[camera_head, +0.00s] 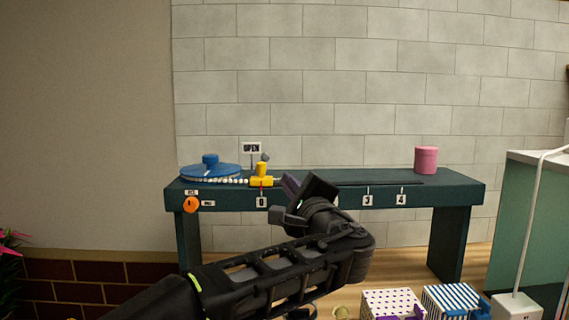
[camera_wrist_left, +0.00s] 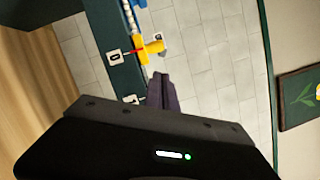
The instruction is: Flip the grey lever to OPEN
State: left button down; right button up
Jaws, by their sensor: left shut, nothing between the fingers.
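The grey lever (camera_head: 265,157) is a small grey tip by the yellow valve block (camera_head: 261,180) on the dark green bench. A white OPEN sign (camera_head: 251,148) stands just behind and left of it. In the left wrist view the yellow block (camera_wrist_left: 152,47) shows beyond my fingers, and the lever is too small to read clearly. My left gripper (camera_head: 291,184) is shut and empty, right of the yellow block in the head view and apart from it. Its closed fingers also show in the left wrist view (camera_wrist_left: 161,92). My right gripper is not in view.
A blue disc (camera_head: 210,171) with a knob lies left on the bench (camera_head: 460,188). An orange knob (camera_head: 191,205) is on its front. A pink canister (camera_head: 426,160) stands at the right. Patterned boxes (camera_head: 392,303) sit on the floor in front.

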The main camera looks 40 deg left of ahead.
aim_at(276, 183)
pick_arm(q)
jog(key=p+x, duration=0.2)
jog(key=x, duration=0.8)
jog(key=shift+s+p, duration=0.1)
jog(key=shift+p, duration=0.25)
